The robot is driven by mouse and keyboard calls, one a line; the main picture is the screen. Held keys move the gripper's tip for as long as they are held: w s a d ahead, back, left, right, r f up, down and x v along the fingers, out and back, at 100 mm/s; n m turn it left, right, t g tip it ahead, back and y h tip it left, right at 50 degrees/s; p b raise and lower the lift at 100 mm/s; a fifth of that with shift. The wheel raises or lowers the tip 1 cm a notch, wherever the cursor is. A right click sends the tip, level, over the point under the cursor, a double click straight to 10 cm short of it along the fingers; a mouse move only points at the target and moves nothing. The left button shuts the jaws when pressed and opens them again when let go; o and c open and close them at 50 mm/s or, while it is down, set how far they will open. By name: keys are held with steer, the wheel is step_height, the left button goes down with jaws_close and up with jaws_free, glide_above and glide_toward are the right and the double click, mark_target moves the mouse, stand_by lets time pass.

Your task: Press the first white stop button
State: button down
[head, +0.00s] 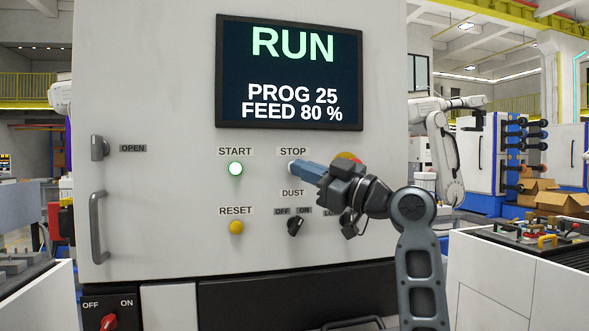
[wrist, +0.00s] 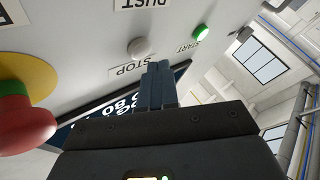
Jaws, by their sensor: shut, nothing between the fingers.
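The white stop button (wrist: 138,48) sits on the grey machine panel between the STOP and DUST labels in the wrist view. In the head view only a sliver of it shows, at the tip of my gripper (head: 296,168), under the STOP label (head: 293,152). My gripper is shut and empty, with its blue fingers pointing at the panel. In the wrist view the fingertips (wrist: 158,68) appear just beside the button. I cannot tell whether they touch it. The screen (head: 290,72) above reads RUN, PROG 25, FEED 80 %.
The lit green start button (head: 236,169) is left of STOP, with a yellow reset button (head: 236,227) below. A dust knob (head: 295,226) sits under my gripper. A red emergency button on a yellow plate (wrist: 36,90) is close by, partly hidden in the head view.

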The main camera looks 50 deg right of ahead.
steer(key=shift+w+d, duration=0.1)
steer(key=shift+w+d+b, duration=0.15)
steer(key=shift+w+b, duration=0.1)
steer(key=shift+b, duration=0.1)
steer(key=shift+w+d, duration=0.25)
steer(key=shift+w, duration=0.1)
stand_by(0.8)
stand_by(0.3)
steer(key=shift+s+a+b, duration=0.4)
steer(key=shift+s+a, duration=0.1)
steer(key=shift+s, duration=0.2)
steer(key=shift+s, duration=0.1)
steer(key=shift+s+a, duration=0.7)
steer(key=shift+s, duration=0.3)
steer(key=shift+s+a, duration=0.7)
steer(key=shift+s, duration=0.3)
